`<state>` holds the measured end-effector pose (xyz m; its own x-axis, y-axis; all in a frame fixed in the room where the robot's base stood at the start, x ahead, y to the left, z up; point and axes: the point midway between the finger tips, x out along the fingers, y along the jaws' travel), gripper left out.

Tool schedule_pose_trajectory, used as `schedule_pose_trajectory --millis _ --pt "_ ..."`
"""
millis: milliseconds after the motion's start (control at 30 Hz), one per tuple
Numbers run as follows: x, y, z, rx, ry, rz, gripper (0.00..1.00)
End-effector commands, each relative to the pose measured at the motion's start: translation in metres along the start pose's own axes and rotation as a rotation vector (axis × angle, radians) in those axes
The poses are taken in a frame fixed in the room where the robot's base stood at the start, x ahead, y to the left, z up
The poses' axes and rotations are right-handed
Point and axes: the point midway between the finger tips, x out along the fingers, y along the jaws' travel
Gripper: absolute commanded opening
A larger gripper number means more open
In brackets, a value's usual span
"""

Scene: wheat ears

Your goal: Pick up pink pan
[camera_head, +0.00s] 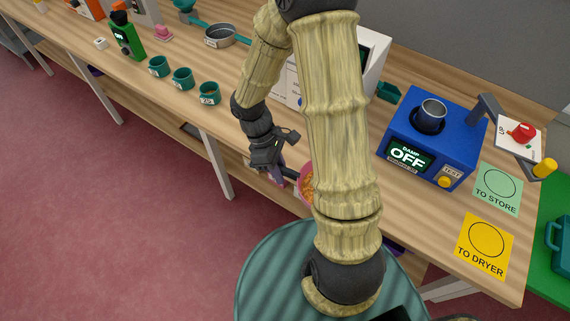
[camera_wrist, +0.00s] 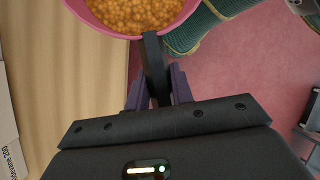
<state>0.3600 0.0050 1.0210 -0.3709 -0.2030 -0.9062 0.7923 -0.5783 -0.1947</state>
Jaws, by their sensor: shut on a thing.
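The pink pan (camera_head: 304,186) shows in the head view just past the table's front edge, mostly hidden behind my arm. In the wrist view the pink pan (camera_wrist: 101,24) is at the top, cut off by the frame, and holds many orange-yellow grains. Its dark handle (camera_wrist: 155,66) runs down between the fingers of my gripper (camera_wrist: 158,90). My gripper is shut on this handle. In the head view my gripper (camera_head: 281,172) is beside the table's front edge, with the pan to its right. I cannot tell how high the pan is above the table.
A blue device (camera_head: 410,125) reading OFF, with a metal cup, stands right of my arm. A green TO STORE card (camera_head: 484,201) and a yellow TO DRYER card (camera_head: 466,262) lie in front. Several teal cups (camera_head: 181,79) line the table's left part. Pink floor is clear at left.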

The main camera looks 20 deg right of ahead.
Motion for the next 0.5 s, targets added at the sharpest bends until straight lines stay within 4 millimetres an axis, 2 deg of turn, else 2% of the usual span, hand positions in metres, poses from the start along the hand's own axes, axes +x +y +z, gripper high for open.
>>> schedule_pose_trajectory --millis 500 --pt "-0.0014 -0.0113 -0.0087 -0.001 -0.001 0.0 0.0"
